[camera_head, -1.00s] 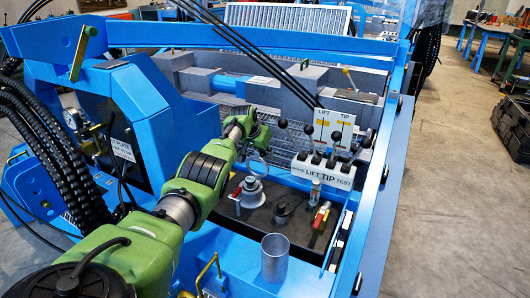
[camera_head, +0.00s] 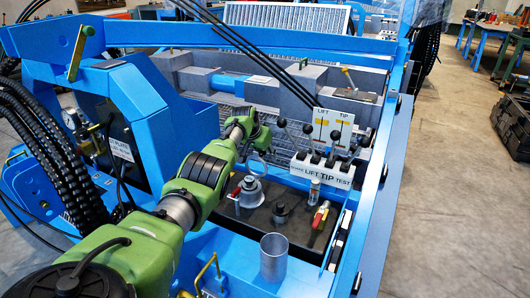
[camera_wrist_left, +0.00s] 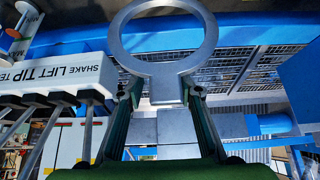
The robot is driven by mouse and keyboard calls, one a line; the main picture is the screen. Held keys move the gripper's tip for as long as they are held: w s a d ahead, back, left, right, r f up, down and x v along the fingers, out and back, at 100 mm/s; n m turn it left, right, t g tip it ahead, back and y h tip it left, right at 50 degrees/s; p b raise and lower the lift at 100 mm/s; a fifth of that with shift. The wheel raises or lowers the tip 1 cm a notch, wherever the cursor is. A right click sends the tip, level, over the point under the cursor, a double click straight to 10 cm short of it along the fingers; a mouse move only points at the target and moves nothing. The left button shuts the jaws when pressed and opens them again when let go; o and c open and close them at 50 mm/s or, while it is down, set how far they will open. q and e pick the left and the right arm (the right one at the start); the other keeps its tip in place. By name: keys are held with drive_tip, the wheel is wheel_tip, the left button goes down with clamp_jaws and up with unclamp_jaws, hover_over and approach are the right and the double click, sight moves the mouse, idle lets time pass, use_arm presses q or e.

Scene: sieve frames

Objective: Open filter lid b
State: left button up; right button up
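My left gripper (camera_head: 253,143) is shut on the tab of a flat grey metal ring (camera_wrist_left: 160,82). The ring's round opening points away from the fingers in the left wrist view. In the head view the ring (camera_head: 257,155) hangs just above and behind a silver capped filter housing (camera_head: 251,191) with a small red handle. I cannot tell whether it touches the housing. A smaller dark capped fitting (camera_head: 281,212) stands to the right on the black panel. No label shows which of these is lid b. My right gripper is out of view.
A row of levers over the Shake, Lift, Tip, Test plate (camera_head: 321,172) stands to the right. A red-handled valve (camera_head: 320,215) is nearby. An open metal cup (camera_head: 273,257) stands at the front. Blue frame beams (camera_head: 377,190) border the panel.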

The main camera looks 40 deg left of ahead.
use_arm(q)
drive_tip(key=shift+s+a+f, duration=0.25)
drive_tip(key=shift+s+a, duration=0.05)
drive_tip(key=shift+w+r, duration=0.1)
drive_tip(key=shift+r, duration=0.05)
drive_tip(key=shift+a+r, duration=0.1)
drive_tip(key=shift+r, duration=0.05)
drive_tip(key=shift+s+r, duration=0.3)
drive_tip(key=shift+r, duration=0.15)
drive_tip(key=v, duration=1)
drive_tip(key=shift+s+r, duration=0.15)
drive_tip(key=shift+s, duration=0.1)
drive_tip(key=shift+r, duration=0.1)
